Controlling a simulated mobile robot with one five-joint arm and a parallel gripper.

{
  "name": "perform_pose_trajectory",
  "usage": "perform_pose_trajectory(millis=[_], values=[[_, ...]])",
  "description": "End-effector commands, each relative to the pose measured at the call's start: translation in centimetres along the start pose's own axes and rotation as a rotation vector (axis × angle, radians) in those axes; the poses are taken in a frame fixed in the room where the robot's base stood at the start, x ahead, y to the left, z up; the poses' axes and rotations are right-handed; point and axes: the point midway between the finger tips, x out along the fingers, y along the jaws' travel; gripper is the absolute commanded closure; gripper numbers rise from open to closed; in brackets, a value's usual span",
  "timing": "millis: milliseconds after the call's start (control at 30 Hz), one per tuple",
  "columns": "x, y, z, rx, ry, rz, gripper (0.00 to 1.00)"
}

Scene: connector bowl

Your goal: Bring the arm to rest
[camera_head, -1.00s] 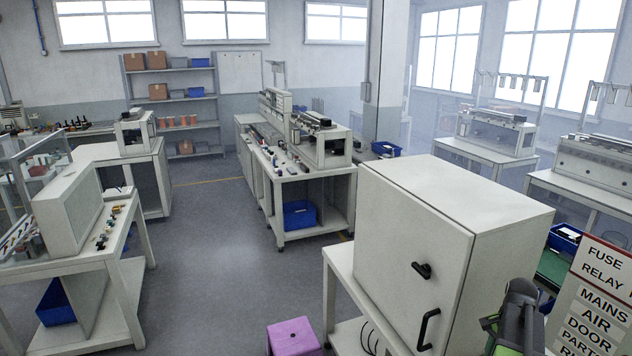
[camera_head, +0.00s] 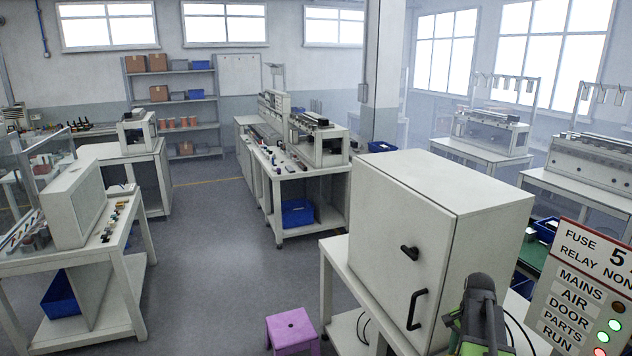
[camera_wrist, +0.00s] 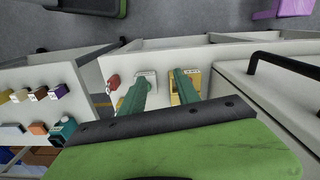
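My arm with its black and green end (camera_head: 478,315) is at the lower right in the head view, in front of the grey cabinet's right side. The fingertips are hidden there. In the wrist view, my gripper (camera_wrist: 160,80) has two green fingers that stand apart with a gap between them. I see nothing held between them. Beyond the fingers is a white surface with a small red part (camera_wrist: 113,82) and a yellow part (camera_wrist: 186,88), partly behind the right finger.
A grey cabinet (camera_head: 400,230) with black handles stands close on a white table. A purple stool (camera_head: 292,330) is at its left foot. A sign panel (camera_head: 580,290) with lamps is at far right. Benches line the left and middle. The grey floor (camera_head: 215,250) between is clear.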

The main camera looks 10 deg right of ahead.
Motion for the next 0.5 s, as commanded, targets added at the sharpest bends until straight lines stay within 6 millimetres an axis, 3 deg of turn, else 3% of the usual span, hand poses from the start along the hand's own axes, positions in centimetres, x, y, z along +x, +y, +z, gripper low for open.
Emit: perform_pose_trajectory(millis=[167, 267, 400, 500], values=[[2.0, -5.0, 5.7, -0.123, 0.000, -0.001, 0.62], [3.2, -8.0, 10.2, -0.224, 0.000, -0.001, 0.62], [5.3, -11.7, 18.9, -0.458, -0.001, -0.001, 0.62], [6.5, -13.1, 25.1, -0.662, -0.001, -0.002, 0.62]])
